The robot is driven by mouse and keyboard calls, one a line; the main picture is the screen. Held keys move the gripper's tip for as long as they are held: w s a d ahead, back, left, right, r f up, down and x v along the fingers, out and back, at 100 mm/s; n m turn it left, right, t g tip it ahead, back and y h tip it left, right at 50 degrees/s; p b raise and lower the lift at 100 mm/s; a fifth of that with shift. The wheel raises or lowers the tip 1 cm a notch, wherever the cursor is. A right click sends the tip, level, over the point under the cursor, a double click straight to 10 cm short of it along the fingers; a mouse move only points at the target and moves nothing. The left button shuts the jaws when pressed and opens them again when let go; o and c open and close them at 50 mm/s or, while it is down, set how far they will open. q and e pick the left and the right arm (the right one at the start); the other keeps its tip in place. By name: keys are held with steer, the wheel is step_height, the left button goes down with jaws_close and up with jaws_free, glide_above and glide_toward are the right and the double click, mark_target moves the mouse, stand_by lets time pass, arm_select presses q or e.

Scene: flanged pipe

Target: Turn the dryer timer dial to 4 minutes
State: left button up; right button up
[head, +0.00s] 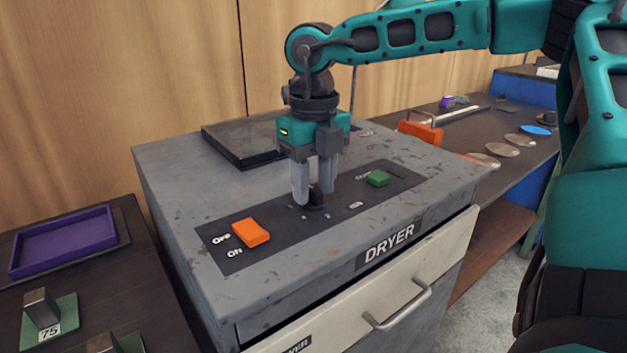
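The dryer's timer dial (316,200) is a small black knob on the dark control panel on top of the grey dryer (170,200). My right gripper (315,193) points straight down over it, one finger on either side. The fingers are close together and look shut on the knob. They hide much of it, so its pointer and the minute it is set to cannot be read. Small white markings lie around it, too small to read. My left gripper is not in view.
An orange switch (251,232) marked OFF and ON sits left of the dial, and a green button (377,178) right of it. A dark flat plate (235,143) lies behind. A purple tray (65,240) stands on the left table. A drawer handle (402,308) juts from the dryer front.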

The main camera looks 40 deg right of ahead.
jaws_close()
stand_by(0.4)
